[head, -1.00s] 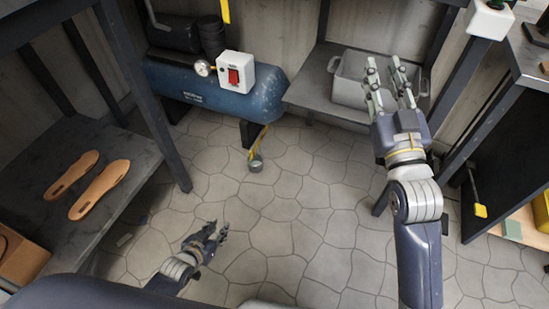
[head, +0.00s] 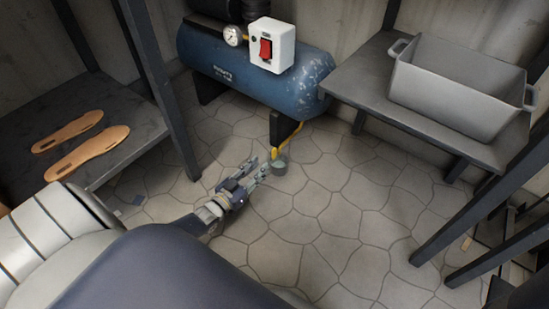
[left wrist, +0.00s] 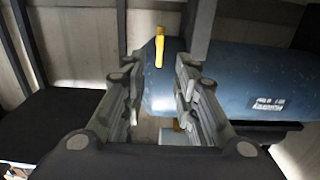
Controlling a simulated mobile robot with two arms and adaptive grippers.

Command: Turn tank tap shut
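The blue tank (head: 245,82) lies at the back in the head view. A yellow tap part (head: 276,152) shows low beside its dark leg, just above a small grey cup (head: 280,168) on the floor. My left gripper (head: 259,168) is low over the floor, just left of the cup, fingers pointing toward it. In the left wrist view its fingers (left wrist: 160,100) are apart with nothing between the tips. A yellow lever (left wrist: 159,50) shows beyond them against the tank (left wrist: 230,80). I see no contact with the tap. My right gripper is out of view.
A white box with a red switch (head: 272,46) and a gauge (head: 233,36) sit on the tank. A grey bin (head: 450,100) stands on a low shelf at right. Two tan soles (head: 85,153) lie on the left shelf. The stone floor is clear at centre.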

